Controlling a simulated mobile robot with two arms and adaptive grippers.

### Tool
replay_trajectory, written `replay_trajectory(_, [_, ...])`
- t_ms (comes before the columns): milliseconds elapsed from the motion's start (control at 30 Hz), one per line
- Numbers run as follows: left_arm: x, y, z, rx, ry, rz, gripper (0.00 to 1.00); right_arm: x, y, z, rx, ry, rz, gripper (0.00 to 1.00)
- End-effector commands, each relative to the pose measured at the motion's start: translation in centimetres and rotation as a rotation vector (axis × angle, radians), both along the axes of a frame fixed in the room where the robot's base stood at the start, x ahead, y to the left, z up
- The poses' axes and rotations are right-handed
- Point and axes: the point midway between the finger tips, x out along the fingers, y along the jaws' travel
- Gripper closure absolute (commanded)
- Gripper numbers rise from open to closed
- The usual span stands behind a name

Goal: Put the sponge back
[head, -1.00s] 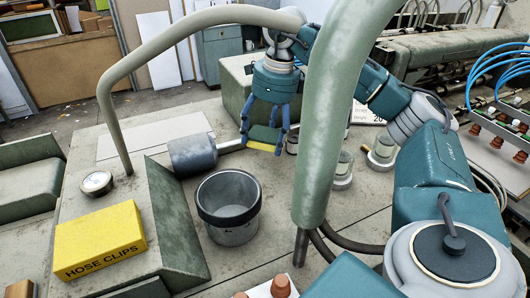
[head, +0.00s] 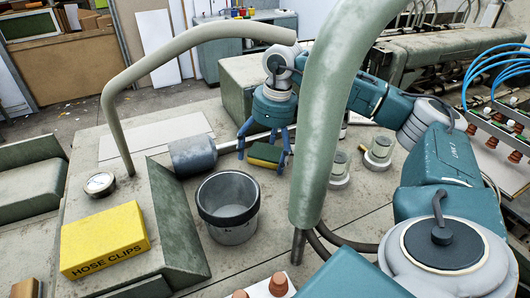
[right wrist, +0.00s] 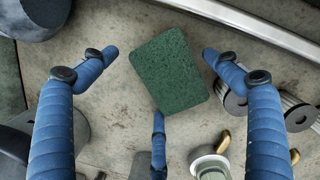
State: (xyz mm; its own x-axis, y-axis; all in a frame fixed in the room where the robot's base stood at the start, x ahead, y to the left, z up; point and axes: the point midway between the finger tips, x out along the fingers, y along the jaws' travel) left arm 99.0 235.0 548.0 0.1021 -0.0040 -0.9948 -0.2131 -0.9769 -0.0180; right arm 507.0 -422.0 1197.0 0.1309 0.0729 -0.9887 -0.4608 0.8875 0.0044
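In the right wrist view the two side fingertips (right wrist: 160,54) stand apart from the sponge's edges. The third finger's tip is close to its near edge; I cannot tell whether it touches. My left gripper is not in view.
A dark-rimmed bucket (head: 228,208) stands left of the sponge, near the grey roller (head: 193,156). A yellow hose clips box (head: 104,240) and a gauge (head: 99,184) are at left. Small glass-topped cups (head: 379,152) stand right. A thick green pipe (head: 328,120) crosses in front.

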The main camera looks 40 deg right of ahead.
Motion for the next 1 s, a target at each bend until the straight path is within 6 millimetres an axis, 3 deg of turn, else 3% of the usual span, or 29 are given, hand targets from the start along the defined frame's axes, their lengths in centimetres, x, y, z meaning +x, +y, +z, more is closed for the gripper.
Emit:
replay_trajectory(333, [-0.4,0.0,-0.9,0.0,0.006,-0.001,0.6,0.0,0.0,1.3,0.002,-0.004,0.0,0.13])
replay_trajectory(700, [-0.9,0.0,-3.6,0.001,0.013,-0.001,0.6,-1.0,-0.5,9.0,0.004,-0.007,0.001,0.13])
replay_trajectory(800, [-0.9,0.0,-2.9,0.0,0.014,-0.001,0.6,-1.3,-0.8,10.9,0.0,-0.004,0.0,0.13])
replay_trajectory(1000, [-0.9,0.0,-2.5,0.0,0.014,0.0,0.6,-1.6,-0.9,12.0,0.0,-0.001,0.0,0.13])
